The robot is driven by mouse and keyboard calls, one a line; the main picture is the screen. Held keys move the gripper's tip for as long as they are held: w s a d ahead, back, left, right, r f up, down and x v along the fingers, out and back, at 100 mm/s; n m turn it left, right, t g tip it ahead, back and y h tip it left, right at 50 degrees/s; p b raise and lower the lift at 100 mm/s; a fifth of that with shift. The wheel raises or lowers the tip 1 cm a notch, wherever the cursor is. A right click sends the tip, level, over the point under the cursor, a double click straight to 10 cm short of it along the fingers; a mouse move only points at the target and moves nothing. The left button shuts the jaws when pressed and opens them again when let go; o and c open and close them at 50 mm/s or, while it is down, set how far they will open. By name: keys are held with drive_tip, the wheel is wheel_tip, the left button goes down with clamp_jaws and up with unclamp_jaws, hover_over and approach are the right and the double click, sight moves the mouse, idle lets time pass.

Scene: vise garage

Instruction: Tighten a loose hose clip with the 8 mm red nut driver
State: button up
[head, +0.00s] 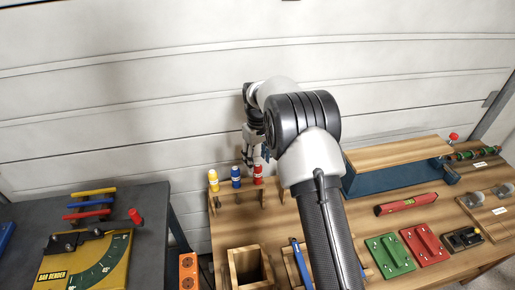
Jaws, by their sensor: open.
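A wooden rack holds three upright drivers in a row: yellow (213,180), blue (236,177) and red (258,174). The red nut driver is the rightmost. My gripper (250,162) points down at the rack, just above and beside the red handle. It is open, and I see nothing held in it; my arm hides part of the area to its right. A dark hose-like piece with green and red parts (468,154) lies at the far right of the bench. No clip can be made out on it at this size.
The wooden bench (225,220) carries an open wooden box (250,267), a red level (405,204), green (389,256) and red (424,244) blocks, and a blue-sided wooden-topped unit (397,155). A separate dark table (150,200) with a bar bender (85,262) stands left. A panelled wall is behind.

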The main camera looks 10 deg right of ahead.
sight(258, 173)
wheel_tip(258, 173, down, 8)
drive_tip(key=shift+b, duration=0.45)
drive_tip(key=shift+c, duration=0.5)
clamp_jaws()
drive_tip(key=shift+r+p, duration=4.3)
drive_tip(key=shift+r, duration=2.95)
drive_tip(key=c, duration=0.5)
unclamp_jaws()
drive_tip(key=c, duration=0.6)
drive_tip(key=shift+s+f, duration=0.1)
drive_tip(key=shift+f, duration=0.05)
